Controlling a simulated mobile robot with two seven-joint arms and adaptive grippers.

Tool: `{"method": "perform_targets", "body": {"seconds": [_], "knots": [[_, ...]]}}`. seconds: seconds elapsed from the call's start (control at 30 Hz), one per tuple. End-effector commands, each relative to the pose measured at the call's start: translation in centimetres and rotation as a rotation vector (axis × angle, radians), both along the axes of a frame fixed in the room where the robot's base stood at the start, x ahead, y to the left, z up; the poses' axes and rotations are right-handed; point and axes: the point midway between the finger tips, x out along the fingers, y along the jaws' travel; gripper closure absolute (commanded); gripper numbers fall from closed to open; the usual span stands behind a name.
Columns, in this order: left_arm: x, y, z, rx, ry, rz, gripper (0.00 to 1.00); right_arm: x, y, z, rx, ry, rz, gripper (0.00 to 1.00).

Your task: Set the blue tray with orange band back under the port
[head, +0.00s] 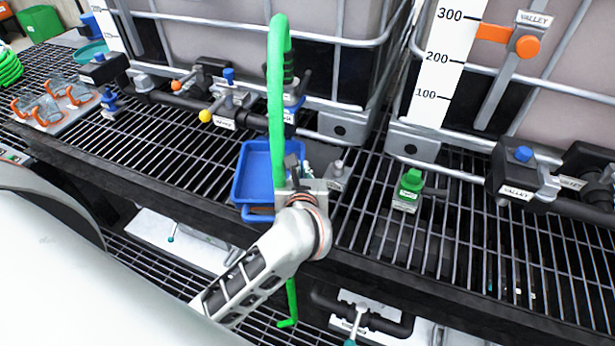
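A blue tray (254,188) lies on the black grating below the middle valve. A green hose (277,80) arches down in front of the valve port (290,107) and passes behind my gripper. My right gripper is not in view.
Pale caged tanks (490,70) stand behind the grating, with a black pipe and valves along their front. A green-capped fitting (408,190) stands on the grating to the right. Safety glasses (45,110) lie on a board at the left.

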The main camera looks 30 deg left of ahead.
Motion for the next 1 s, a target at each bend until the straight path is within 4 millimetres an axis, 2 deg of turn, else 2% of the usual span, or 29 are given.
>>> {"method": "perform_targets", "body": {"seconds": [0.03, 0.17, 0.23, 0.43, 0.7, 1.0], "knots": [[1.4, 0.1, 0.3, 0.002, -0.005, 0.001, 1.0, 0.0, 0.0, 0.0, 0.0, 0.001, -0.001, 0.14], [3.8, 0.3, 0.2, 0.002, -0.003, 0.001, 1.0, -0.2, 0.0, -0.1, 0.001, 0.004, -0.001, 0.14], [3.6, 0.3, -1.2, 0.004, 0.004, 0.0, 1.0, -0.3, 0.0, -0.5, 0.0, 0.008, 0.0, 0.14], [3.5, 0.3, -2.7, 0.002, 0.001, 0.0, 1.0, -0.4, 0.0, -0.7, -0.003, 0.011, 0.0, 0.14], [3.5, 0.3, -6.6, 0.003, 0.001, 0.0, 1.0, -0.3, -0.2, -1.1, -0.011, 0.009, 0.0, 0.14], [3.9, 0.2, -7.0, 0.0, -0.001, -0.001, 1.0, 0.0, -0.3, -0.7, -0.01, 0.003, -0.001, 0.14]]}}
